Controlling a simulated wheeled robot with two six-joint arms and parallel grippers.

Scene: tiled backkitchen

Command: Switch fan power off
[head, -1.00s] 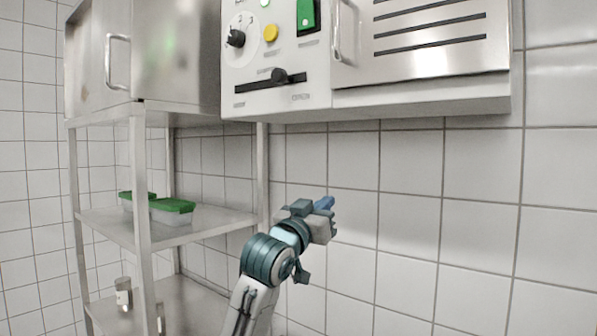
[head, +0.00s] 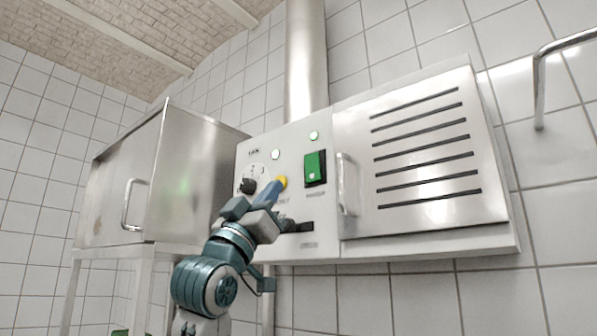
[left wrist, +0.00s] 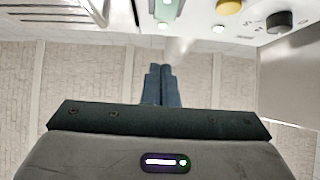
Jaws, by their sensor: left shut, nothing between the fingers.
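The fan control panel (head: 268,150) is a white box front on the tiled wall. Its green rocker switch (head: 315,167) in a black frame sits right of a yellow button (head: 281,182). My left gripper (head: 274,188) is shut and empty; its blue fingers overlap the panel just below the yellow button, left of the switch. I cannot tell if they touch the panel. In the left wrist view the shut fingers (left wrist: 163,84) point toward the green switch (left wrist: 168,9), partly cut off at the top edge, with a visible gap. My right gripper is not in view.
Right of the switch are a handle (head: 347,184) and slotted metal cover (head: 440,205). A steel cabinet (head: 165,180) stands left. A wall rail (head: 540,85) is at far right.

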